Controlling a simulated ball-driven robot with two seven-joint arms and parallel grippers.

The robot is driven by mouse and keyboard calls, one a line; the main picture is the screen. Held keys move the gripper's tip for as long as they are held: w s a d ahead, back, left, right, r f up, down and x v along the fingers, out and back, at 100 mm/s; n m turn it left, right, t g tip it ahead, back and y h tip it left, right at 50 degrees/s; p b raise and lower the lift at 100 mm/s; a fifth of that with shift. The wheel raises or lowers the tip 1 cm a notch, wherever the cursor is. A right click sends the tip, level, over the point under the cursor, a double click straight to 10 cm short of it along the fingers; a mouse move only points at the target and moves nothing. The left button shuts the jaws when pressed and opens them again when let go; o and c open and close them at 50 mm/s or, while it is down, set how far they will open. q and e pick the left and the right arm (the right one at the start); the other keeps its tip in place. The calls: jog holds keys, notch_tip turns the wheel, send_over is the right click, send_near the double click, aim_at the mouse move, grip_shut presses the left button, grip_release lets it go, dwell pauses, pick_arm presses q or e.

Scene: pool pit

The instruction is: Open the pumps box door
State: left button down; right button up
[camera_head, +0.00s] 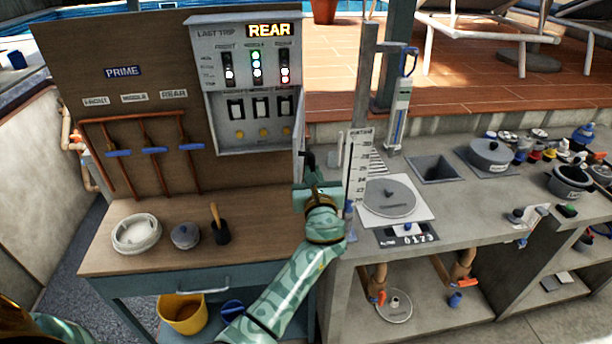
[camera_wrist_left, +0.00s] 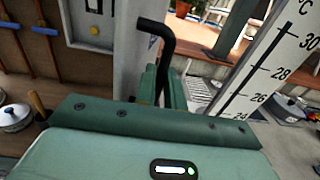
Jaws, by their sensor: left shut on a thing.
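The pumps box (camera_head: 245,85) is a grey box on the wooden board, with a lit REAR sign, coloured lights and several black switches. Its door (camera_head: 299,130) shows as a thin pale panel at the box's right side, standing out nearly edge-on, with the switches uncovered. My left gripper (camera_head: 309,168) is at the door's lower front edge, shut on the black door handle (camera_wrist_left: 158,32). In the left wrist view, the bent handle rises from between the green fingers, beside the pale door (camera_wrist_left: 129,45). The exact grip is partly hidden. My right gripper is not in view.
A white thermometer scale (camera_head: 357,165) stands close to the right of my left gripper.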

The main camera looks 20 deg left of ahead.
pick_arm(q)
jog(key=shift+w+d+r, duration=0.25)
jog(key=shift+w+d, duration=0.3)
jog(key=shift+d, duration=0.05)
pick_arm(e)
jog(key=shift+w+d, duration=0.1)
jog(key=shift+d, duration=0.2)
pick_arm(q)
jog(key=c, duration=1.5)
grip_release()
jog(key=shift+c, duration=0.2)
jog(key=shift+o, duration=0.2)
jog(key=shift+w+a+f, duration=0.15)
jog(key=shift+a+f, duration=0.05)
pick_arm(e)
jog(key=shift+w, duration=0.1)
pick_arm(q)
jog(key=shift+d, duration=0.1)
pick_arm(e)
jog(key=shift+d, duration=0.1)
